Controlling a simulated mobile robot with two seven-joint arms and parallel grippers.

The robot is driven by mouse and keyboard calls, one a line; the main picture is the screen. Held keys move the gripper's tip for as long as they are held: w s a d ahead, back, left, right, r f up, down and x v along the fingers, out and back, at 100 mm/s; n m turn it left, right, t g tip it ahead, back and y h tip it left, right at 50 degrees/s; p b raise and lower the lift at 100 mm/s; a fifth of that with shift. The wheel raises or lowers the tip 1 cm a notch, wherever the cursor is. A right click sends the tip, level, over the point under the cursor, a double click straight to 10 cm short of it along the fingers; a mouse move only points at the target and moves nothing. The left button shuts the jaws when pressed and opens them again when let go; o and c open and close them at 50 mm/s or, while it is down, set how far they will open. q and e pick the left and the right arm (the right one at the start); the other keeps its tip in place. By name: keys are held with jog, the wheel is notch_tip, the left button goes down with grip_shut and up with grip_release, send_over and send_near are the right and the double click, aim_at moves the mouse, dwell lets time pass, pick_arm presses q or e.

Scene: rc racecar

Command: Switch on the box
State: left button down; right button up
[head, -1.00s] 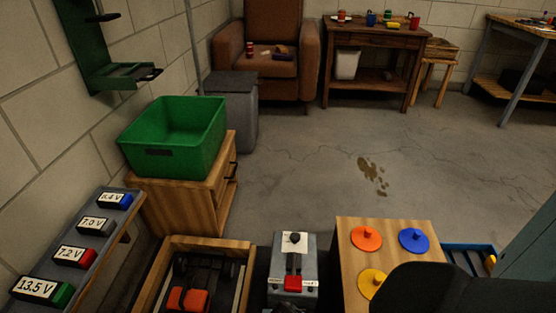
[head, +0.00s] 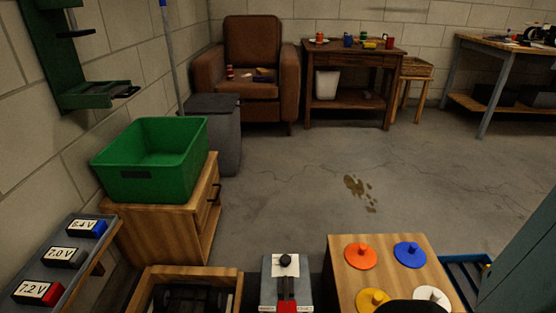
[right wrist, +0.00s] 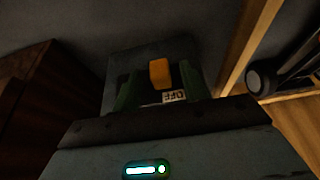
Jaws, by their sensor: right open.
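The grey box (head: 286,272) stands at the bottom centre in the head view, with a black knob and a red part on top. The right wrist view shows an orange switch (right wrist: 160,73) on a dark grey surface, with an upside-down OFF label beside it. My right gripper (right wrist: 160,78) appears open, its green fingers on either side of the switch; contact cannot be told. A dark rounded part of my right arm shows at the bottom of the head view. My left gripper is not in view.
A wooden crate (head: 190,271) stands left of the box. A wooden stand (head: 387,276) with coloured knobbed discs is on the right. A green bin (head: 150,160) sits on a wooden cabinet, with a battery shelf (head: 60,265) at lower left. The floor beyond is open.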

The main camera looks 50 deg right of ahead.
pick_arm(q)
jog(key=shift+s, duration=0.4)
pick_arm(e)
grip_shut()
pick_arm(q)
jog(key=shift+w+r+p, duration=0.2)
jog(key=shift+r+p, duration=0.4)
pick_arm(e)
jog(key=s+d, duration=0.2)
jog(key=shift+s+d, duration=0.1)
jog(key=shift+s, duration=0.2)
grip_release()
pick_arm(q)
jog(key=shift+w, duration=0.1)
pick_arm(e)
jog(key=shift+r, duration=0.1)
